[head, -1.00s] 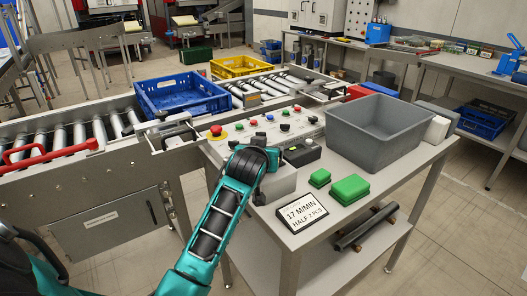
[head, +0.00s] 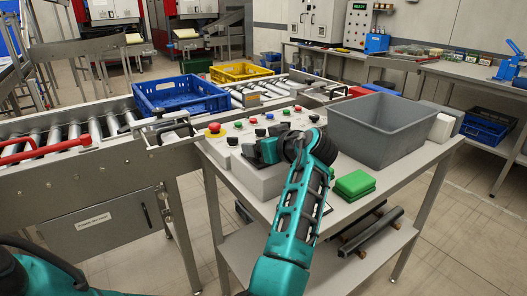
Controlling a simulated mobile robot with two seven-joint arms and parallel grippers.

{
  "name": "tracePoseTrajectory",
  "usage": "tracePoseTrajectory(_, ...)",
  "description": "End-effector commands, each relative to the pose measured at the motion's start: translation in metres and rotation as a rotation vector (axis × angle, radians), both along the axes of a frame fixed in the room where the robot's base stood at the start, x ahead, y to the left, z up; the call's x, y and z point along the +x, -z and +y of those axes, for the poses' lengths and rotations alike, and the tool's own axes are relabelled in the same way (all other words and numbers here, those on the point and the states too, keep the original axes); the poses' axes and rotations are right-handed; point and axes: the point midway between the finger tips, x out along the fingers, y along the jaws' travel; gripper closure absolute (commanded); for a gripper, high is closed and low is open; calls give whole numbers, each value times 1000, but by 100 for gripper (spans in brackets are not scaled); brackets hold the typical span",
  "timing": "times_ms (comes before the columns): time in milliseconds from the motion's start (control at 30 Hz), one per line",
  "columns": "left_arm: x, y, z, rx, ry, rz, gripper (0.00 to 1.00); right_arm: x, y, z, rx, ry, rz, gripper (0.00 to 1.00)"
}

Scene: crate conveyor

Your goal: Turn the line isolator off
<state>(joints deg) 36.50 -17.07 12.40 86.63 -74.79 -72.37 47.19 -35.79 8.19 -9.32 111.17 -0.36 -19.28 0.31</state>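The control panel (head: 226,131) beside the conveyor carries a red mushroom button (head: 214,128) on a yellow base and several small red, green, blue and black controls. I cannot tell which control, if any, is the line isolator; no label is legible. My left gripper (head: 255,152) is over the grey box (head: 258,181) in front of the panel, turned to the left. My wrist hides part of the box and panel. The fingers are too dark and small to tell whether they are open or touching anything. My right gripper is not in view.
A grey bin (head: 383,133) stands on the table at the right, with green blocks (head: 354,185) in front of it. A blue crate (head: 178,95) and a yellow crate (head: 240,72) are on the roller conveyor. A red handle (head: 45,149) lies along the conveyor's near edge.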

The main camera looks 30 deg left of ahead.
Motion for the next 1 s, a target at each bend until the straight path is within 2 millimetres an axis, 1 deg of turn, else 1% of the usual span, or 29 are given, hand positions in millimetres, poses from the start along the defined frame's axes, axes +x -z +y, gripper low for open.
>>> tracePoseTrajectory(33,1,2,-1,0,-10,1,55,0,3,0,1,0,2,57)
tracePoseTrajectory(133,0,2,0,-1,-27,3,55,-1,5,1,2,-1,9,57)
tracePoseTrajectory(600,0,1,0,1,-38,5,55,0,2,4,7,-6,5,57)
tracePoseTrajectory(633,0,1,0,1,-38,6,22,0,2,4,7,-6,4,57)
tracePoseTrajectory(800,0,1,0,1,-38,4,6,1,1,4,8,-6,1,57)
tracePoseTrajectory(833,0,1,0,1,-38,4,4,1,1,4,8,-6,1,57)
tracePoseTrajectory(1000,0,0,0,0,-39,3,4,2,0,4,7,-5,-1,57)
